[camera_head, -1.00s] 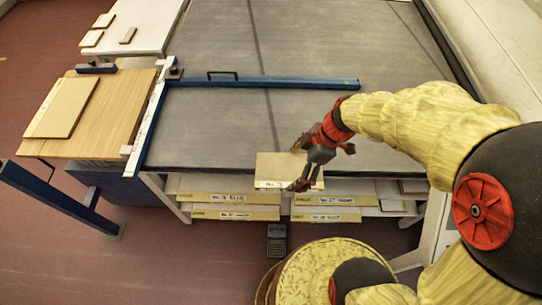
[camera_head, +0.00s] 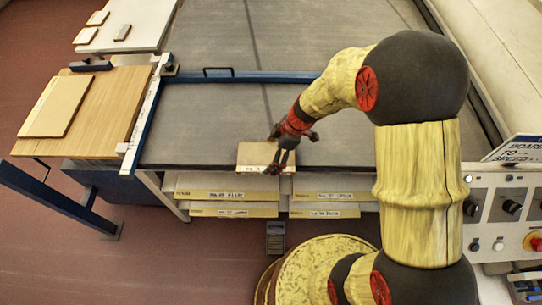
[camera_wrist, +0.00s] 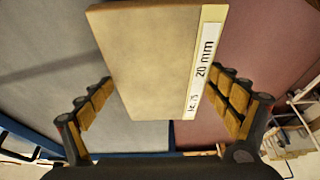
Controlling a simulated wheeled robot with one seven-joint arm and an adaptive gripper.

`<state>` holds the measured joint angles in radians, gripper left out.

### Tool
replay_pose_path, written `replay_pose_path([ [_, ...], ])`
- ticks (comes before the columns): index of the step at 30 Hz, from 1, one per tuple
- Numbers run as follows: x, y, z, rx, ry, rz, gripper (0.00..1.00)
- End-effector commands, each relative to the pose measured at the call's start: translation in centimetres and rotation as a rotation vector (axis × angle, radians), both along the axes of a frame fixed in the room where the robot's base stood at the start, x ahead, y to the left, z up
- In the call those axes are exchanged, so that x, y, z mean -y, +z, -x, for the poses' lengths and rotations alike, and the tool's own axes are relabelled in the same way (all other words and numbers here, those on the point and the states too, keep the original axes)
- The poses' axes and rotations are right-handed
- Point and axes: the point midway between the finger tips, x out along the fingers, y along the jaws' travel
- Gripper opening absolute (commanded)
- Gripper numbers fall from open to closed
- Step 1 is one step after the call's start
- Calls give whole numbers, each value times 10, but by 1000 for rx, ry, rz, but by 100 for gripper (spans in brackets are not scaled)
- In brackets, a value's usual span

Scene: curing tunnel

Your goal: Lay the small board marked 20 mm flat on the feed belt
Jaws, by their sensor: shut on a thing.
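The small board (camera_head: 252,154) is a thin tan plate with a white label strip along one edge. In the wrist view the board (camera_wrist: 146,58) fills the middle and its label reads 20 mm. My gripper (camera_head: 281,152) is shut on it, with a padded finger at each side in the wrist view (camera_wrist: 163,92). The board is over the front edge of the grey feed belt (camera_head: 205,120). I cannot tell whether it touches the belt.
A blue bar (camera_head: 255,77) with a handle crosses the belt. A wooden side table (camera_head: 105,115) at left bears a larger board (camera_head: 55,107). Labelled boards (camera_head: 235,195) lie on shelves below the belt. A control panel (camera_head: 505,210) stands at right. The belt's front left is clear.

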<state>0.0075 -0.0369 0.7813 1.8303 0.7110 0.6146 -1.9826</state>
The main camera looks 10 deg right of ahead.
Motion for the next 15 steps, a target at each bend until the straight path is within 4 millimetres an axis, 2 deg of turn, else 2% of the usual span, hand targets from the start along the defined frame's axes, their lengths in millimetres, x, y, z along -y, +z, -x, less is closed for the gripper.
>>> replay_pose_path([
  [1, 0, -8, 0, -2, 1, 0, 59],
  [3, 0, -12, -1, 1, 0, 0, 59],
  [15, 0, -15, -1, 1, 1, 0, 59],
])
